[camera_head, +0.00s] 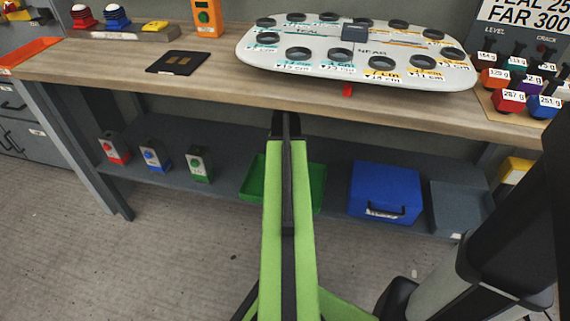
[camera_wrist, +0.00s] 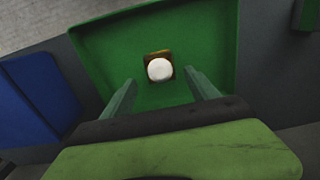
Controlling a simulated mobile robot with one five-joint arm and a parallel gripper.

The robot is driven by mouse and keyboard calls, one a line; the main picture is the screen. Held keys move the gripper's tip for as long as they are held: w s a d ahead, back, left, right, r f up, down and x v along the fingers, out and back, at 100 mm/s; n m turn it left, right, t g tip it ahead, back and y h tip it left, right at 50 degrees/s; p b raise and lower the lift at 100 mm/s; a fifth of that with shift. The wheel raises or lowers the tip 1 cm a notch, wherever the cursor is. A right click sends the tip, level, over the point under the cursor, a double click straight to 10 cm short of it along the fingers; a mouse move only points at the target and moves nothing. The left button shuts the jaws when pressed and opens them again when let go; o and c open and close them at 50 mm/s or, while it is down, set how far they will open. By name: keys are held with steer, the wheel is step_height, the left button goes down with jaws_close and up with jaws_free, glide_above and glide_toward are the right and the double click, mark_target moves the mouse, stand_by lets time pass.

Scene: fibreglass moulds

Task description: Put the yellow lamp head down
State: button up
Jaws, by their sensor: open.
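A small piece with a round white top and a yellow-brown square edge, seemingly the yellow lamp head (camera_wrist: 160,69), is in the green tray (camera_wrist: 105,55) in the wrist view. My gripper (camera_wrist: 160,77) is open, with one finger on each side of the piece and a gap to both. I cannot tell how far the fingertips are above the tray floor. In the head view the green tray (camera_head: 252,178) is on the lower shelf, partly behind my arm. The piece and my fingers are hidden there.
A blue box (camera_head: 385,192) and a grey tray (camera_head: 457,205) stand right of the green tray on the shelf (camera_head: 225,195). Several small boxes stand left. Above, the bench holds a lamp rack (camera_head: 120,33) with red and blue lamps and a yellow base (camera_head: 155,27).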

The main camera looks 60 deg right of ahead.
steer(key=shift+w+a, duration=0.2)
steer(key=shift+w, duration=0.05)
steer(key=w+a+n, duration=0.6)
steer(key=w+a, duration=1)
steer(key=a, duration=0.4)
steer(key=w+a+n, duration=0.2)
steer(key=a+n, duration=0.2)
steer(key=a, duration=1.1)
steer(key=w+a+n, duration=0.3)
steer(key=a+n, duration=0.1)
steer(key=a, duration=1.1)
steer(key=shift+w, duration=0.1)
